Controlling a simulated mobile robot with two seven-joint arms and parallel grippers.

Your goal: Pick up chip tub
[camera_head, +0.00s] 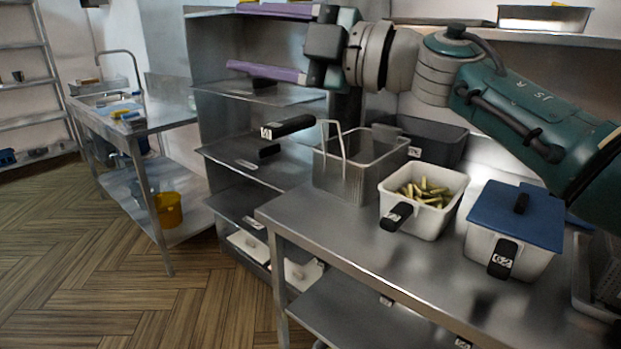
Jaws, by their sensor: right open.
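The chip tub (425,222) is a white tub holding several yellow-green chips. It stands upright on the steel table, with a black handle on its front side. My right gripper (238,38) is open and empty, its two purple fingers pointing left. It is up and to the left of the tub in the picture, clear of it. My left gripper is not in view.
A wire-handled metal basket (352,172) stands left of the tub, and a blue-lidded white tub (508,262) stands to its right. A dark container (440,139) is behind. The steel table (400,284) has bare room in front.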

